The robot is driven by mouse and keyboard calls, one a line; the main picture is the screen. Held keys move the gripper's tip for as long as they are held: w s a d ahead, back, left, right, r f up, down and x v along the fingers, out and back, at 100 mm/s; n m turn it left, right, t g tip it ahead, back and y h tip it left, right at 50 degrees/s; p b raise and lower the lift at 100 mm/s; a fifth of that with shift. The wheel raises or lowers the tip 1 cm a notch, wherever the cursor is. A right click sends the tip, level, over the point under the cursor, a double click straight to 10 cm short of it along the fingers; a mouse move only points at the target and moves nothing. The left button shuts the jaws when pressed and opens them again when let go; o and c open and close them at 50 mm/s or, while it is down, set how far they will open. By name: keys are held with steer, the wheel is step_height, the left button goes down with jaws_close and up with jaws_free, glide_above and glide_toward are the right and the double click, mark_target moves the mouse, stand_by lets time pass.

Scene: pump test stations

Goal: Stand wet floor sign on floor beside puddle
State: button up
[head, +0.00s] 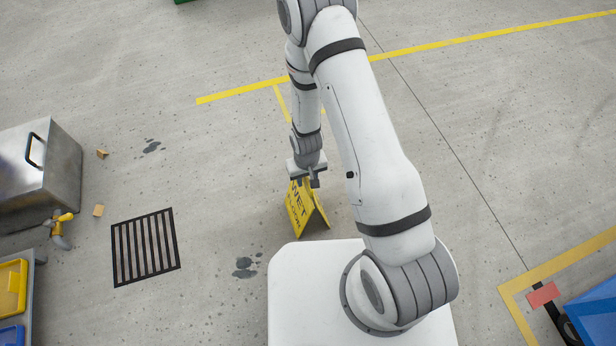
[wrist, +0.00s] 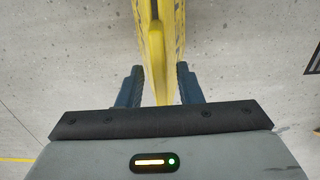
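The yellow wet floor sign (head: 299,212) stands upright, spread like a tent, just beyond my white base in the head view. My gripper (head: 312,178) is at its top edge, pointing down. I cannot tell whether the sign's feet touch the floor. A small dark wet patch (head: 245,268) lies left of my base, nearer than the sign. Another dark patch (head: 151,146) lies farther off at upper left.
A floor drain grate (head: 145,247) lies left. Trays (head: 12,287) sit at lower left. A blue object (head: 590,308) stands at lower right. Floor around the near patch is clear.

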steer(key=s+d+r+m+p, duration=0.1)
steer(key=d+r+p, duration=0.15)
steer(key=r, duration=1.35)
steer(key=d+r+m+p, duration=0.15)
steer(key=d+r, duration=0.25)
steer(key=r, duration=1.1)
steer(key=s+d+r+t, duration=0.1)
steer(key=s+d+r, duration=0.5)
steer(key=s+r, duration=0.5)
steer(key=shift+r+m, duration=0.35)
steer(key=shift+r, duration=0.5)
steer(key=shift+d, duration=0.1)
step_height(320, 180, up, 28)
steer(key=t+p, duration=0.1)
steer(key=p, duration=2.4)
steer(key=shift+s+r+t+p, duration=0.2)
steer(key=shift+r+t+p, duration=0.05)
steer(key=shift+t+p, duration=0.1)
